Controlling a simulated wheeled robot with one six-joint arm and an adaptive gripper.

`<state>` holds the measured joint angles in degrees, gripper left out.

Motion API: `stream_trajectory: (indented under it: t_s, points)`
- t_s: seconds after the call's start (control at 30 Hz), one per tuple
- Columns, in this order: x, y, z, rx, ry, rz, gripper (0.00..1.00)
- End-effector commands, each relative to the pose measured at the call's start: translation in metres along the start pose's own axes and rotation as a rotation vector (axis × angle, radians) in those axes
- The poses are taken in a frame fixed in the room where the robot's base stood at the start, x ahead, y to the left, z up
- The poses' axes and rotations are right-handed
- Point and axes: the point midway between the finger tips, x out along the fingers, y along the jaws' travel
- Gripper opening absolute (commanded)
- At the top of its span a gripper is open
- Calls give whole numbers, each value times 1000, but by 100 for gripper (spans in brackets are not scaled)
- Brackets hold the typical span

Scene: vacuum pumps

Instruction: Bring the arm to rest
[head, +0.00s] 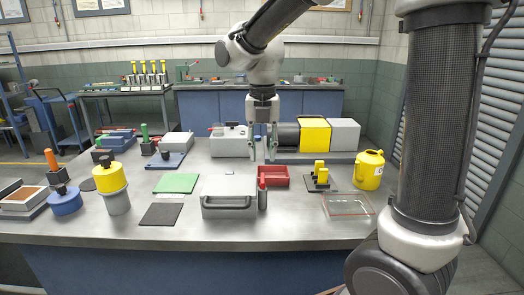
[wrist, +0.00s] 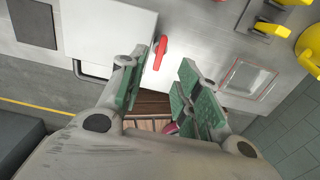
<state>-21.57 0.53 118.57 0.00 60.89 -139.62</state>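My gripper (head: 262,156) hangs over the workbench (head: 235,165) in the head view, pointing down. Its two fingers stand apart with nothing between them. In the wrist view, the green-padded fingers (wrist: 173,62) are also apart and empty. My arm reaches in from the top right, bent at the joint above the gripper. In the head view, the gripper appears behind the grey case (head: 228,198) and left of the red tray (head: 274,177). I cannot tell its exact height above the bench.
A yellow-and-grey pump (head: 314,135) stands close right of the gripper. A yellow can (head: 369,170), a yellow part on a black base (head: 319,178) and a clear red-edged tray (head: 347,205) lie right. A green mat (head: 176,183) and a yellow-topped cylinder (head: 111,184) are left.

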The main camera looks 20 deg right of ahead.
Motion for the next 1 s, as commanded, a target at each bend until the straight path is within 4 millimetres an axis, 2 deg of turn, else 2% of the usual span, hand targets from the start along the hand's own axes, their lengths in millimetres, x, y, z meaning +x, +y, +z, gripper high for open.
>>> stream_trajectory:
  t_s: [0.23,0.37,0.53,0.67,0.87,1.0]
  points:
    - [0,0,0,40,0,0,33]
    - [0,1,1,261,-3,3,33]
    - [14,-9,-10,807,9,-17,33]
    - [13,-30,-27,1278,2,-7,33]
    - [2,-86,-59,2025,6,79,33]
    - [-7,-134,-90,2498,44,201,33]
